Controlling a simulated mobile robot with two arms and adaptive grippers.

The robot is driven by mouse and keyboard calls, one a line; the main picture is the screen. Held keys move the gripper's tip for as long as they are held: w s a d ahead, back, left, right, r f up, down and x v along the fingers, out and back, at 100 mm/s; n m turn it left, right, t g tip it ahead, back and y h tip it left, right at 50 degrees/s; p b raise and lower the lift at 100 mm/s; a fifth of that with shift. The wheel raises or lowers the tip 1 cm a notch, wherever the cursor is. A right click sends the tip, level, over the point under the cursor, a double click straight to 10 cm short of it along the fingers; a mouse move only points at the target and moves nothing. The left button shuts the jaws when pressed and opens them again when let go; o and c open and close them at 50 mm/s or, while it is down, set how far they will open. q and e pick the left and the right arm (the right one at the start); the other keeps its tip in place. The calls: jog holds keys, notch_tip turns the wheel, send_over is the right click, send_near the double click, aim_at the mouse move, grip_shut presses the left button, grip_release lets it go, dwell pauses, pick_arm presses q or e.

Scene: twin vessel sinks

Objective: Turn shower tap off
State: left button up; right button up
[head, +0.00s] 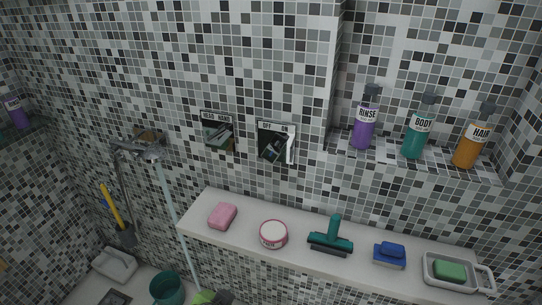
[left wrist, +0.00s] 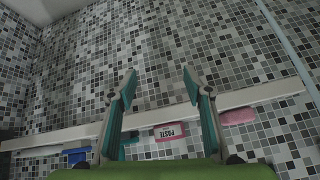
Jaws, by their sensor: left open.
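The shower tap (head: 276,143) is a plate on the mosaic wall labelled OFF and ON, with a pale lever (head: 291,148) at its right side, below ON. A second plate (head: 217,131) to its left is labelled HEAD and HAND. A hand shower (head: 150,150) hangs at the left, and a pale blue stream (head: 172,200) runs down from it. A green and dark part of my left arm (head: 212,297) shows at the bottom edge of the head view. In the left wrist view my left gripper (left wrist: 159,75) is open and empty, its fingers wide apart.
A white ledge (head: 190,226) below the taps holds pink soap (head: 222,216), a round tin (head: 273,234), a teal squeegee (head: 332,236), a blue brush (head: 390,255) and green soap (head: 450,271). Bottles stand on a niche shelf (head: 384,148) at the right.

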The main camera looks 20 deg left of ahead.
pick_arm(q)
jog(key=w+r+m+t, duration=0.1)
jog(key=w+r+t, duration=0.5)
jog(key=w+r, duration=0.6)
jog(key=m+t, duration=0.2)
jog(key=t, duration=0.2)
send_near(270, 155)
jog(key=w+p, duration=0.1)
jog(key=w, duration=0.3)
jog(key=w+p, duration=0.1)
jog(key=w, duration=0.4)
jog(key=shift+w+f+p, duration=0.2)
jog(key=shift+w+p, duration=0.1)
jog(key=shift+p, duration=0.1)
jog(key=shift+w+f, duration=0.15)
jog(key=shift+w, duration=0.6)
jog(key=c, duration=1.1)
